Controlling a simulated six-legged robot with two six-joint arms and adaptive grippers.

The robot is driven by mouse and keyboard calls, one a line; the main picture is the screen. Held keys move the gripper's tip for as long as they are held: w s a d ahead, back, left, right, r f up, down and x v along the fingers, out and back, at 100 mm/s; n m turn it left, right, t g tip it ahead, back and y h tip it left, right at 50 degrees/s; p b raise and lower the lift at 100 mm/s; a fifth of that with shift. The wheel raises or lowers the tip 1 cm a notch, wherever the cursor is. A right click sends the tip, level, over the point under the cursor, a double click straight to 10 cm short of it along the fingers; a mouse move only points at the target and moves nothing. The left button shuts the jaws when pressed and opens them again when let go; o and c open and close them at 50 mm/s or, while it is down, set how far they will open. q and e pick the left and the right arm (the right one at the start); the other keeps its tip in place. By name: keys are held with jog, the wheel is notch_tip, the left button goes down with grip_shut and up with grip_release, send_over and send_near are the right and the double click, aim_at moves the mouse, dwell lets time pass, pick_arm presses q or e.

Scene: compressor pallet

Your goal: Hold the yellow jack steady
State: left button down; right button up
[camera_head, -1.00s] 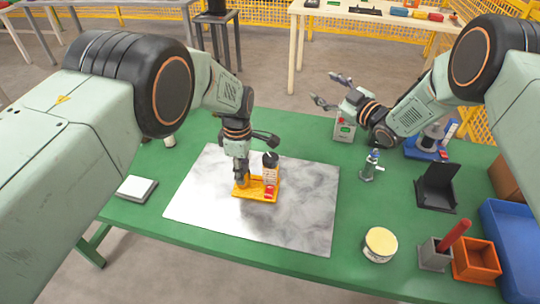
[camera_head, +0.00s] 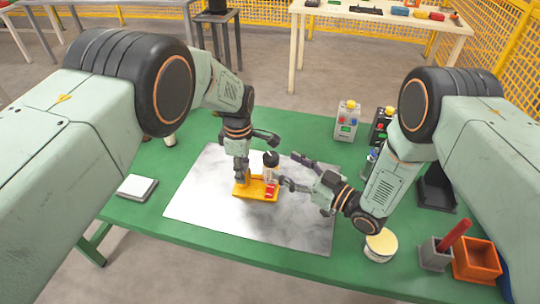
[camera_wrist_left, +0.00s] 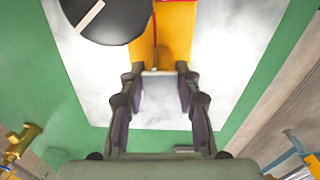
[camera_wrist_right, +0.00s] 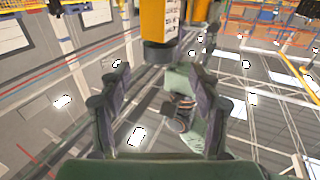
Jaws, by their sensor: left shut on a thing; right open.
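The yellow jack (camera_head: 255,196) stands upright on the grey metal plate (camera_head: 215,215) on the green table. It has a flat yellow base, a pale labelled body with some red low down, and a black top. My left gripper (camera_head: 240,179) points down and is shut on the left end of the base; the left wrist view shows its fingers (camera_wrist_left: 158,78) closed at the yellow part (camera_wrist_left: 176,35). My right gripper (camera_head: 291,172) is open just right of the jack, fingers pointing left. In the right wrist view the jack's body (camera_wrist_right: 153,18) is ahead of the open fingers (camera_wrist_right: 160,82).
A round can (camera_head: 381,243), a grey holder (camera_head: 435,255) with a red handle and an orange box (camera_head: 476,261) stand at the right. A control box (camera_head: 347,122) stands behind. A white pad (camera_head: 137,187) lies at the left. The plate's front is clear.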

aim_at(274, 162)
jog(key=x, duration=0.6)
jog(key=shift+w+a, duration=0.25)
jog(key=shift+c, duration=0.3)
jog(key=c, duration=1.1)
jog(key=shift+c, duration=0.2)
jog(key=shift+m+t+h, duration=0.3)
jog(key=shift+t, duration=0.1)
jog(key=m+t+h, duration=0.2)
jog(key=shift+a+h, duration=0.1)
jog(key=shift+h, duration=0.3)
jog(key=shift+m+t+h, duration=1.2)
jog(key=shift+m+h, duration=0.5)
jog(key=shift+h, duration=0.5)
jog(key=shift+h, duration=0.3)
jog(key=o, duration=1.2)
jog(key=shift+d, duration=0.25)
